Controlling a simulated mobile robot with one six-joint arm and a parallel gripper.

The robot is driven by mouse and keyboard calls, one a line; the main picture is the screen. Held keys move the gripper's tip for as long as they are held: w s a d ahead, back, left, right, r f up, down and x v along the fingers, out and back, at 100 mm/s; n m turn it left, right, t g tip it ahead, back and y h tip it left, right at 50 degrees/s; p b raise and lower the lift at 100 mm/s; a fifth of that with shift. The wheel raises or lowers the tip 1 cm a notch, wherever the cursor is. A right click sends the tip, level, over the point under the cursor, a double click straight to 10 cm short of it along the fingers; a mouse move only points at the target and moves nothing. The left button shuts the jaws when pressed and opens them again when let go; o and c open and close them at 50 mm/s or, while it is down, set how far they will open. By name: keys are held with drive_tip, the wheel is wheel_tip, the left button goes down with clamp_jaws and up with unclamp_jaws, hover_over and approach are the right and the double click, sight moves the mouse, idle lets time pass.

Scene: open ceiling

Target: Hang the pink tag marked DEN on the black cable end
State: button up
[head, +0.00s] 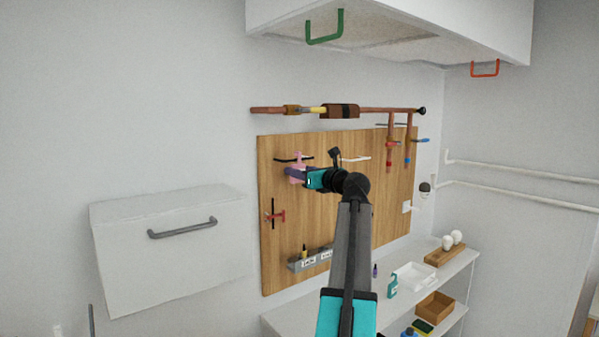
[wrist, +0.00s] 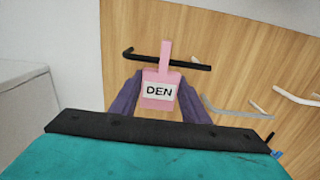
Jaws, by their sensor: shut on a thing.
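The pink tag (wrist: 158,104) marked DEN is held between the two purple fingers of my gripper (wrist: 160,86), upright and facing the wrist camera. Its narrow pink upper part rises across the black cable end (wrist: 190,65), a thin dark rod with a bent left tip. I cannot tell whether the tag's upper part is around the rod or only in front of it. In the head view the tag (head: 298,160) shows as a small pink shape at my gripper (head: 291,171), by the black cable end (head: 281,160) on the wooden board.
The wooden board (head: 340,230) carries a white cable (head: 355,159) to the right and a red-handled part (head: 274,216) below. A copper pipe (head: 380,110) runs above. A grey labelled holder (head: 309,262) sits low on the board. A white cabinet (head: 170,250) stands out at left.

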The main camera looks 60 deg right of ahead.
drive_tip(key=shift+f+b, duration=0.3)
drive_tip(key=shift+f, duration=0.45)
idle(1.0)
drive_tip(key=o, duration=1.1)
drive_tip(key=b+v, duration=0.4)
drive_tip(key=v, duration=1)
drive_tip(key=shift+d, duration=0.1)
